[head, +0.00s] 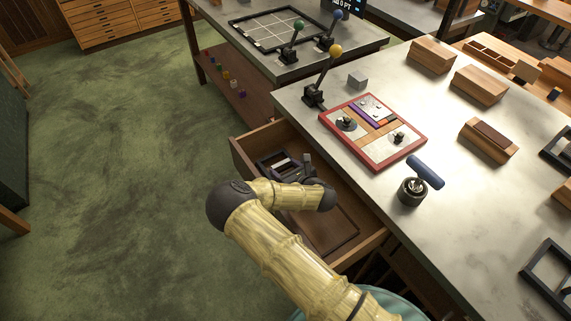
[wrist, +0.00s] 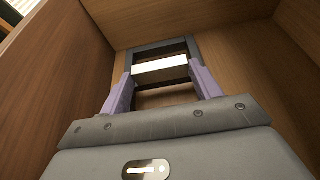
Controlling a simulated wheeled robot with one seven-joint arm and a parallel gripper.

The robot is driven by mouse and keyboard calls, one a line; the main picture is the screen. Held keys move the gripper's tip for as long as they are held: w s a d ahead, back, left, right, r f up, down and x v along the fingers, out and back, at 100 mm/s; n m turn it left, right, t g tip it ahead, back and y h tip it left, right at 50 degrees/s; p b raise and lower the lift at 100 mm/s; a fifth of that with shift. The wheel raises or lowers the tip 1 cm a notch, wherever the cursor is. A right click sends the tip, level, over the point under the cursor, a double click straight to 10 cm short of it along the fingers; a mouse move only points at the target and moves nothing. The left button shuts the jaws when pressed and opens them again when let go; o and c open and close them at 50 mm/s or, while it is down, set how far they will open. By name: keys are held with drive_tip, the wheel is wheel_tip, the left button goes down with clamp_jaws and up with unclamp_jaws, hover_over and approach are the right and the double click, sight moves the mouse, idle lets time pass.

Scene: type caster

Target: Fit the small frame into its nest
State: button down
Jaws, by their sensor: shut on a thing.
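A small dark frame (head: 266,168) is inside the open wooden drawer, near its far end. In the wrist view the dark frame (wrist: 177,46) shows beyond my fingers, with a pale bar (wrist: 160,68) across it. My gripper (head: 298,170) reaches down into the drawer in the head view. I cannot tell whether the frame touches the drawer floor. A thin dark rectangular outline (head: 353,236) shows on the drawer floor nearer me; I cannot tell whether it is the nest.
The drawer walls (head: 240,158) stand close around my gripper. Above on the grey worktop (head: 460,215) are a red-edged board (head: 365,160), a blue-handled tool (head: 425,172), a yellow-knobbed lever (head: 334,51) and several wooden blocks. Green floor lies open at left.

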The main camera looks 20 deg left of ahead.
drive_tip(key=shift+f, duration=0.6)
drive_tip(key=shift+c, duration=1.6)
unclamp_jaws()
drive_tip(key=shift+f, duration=0.2)
drive_tip(key=shift+r, duration=0.1)
drive_tip(key=shift+s+d, duration=0.1)
drive_tip(key=shift+s+d+r, duration=0.1)
drive_tip(key=shift+d+r, duration=0.05)
drive_tip(key=shift+d, duration=0.05)
drive_tip(key=v, duration=1.1)
drive_tip(key=shift+s+r, duration=0.1)
drive_tip(key=shift+r, duration=0.05)
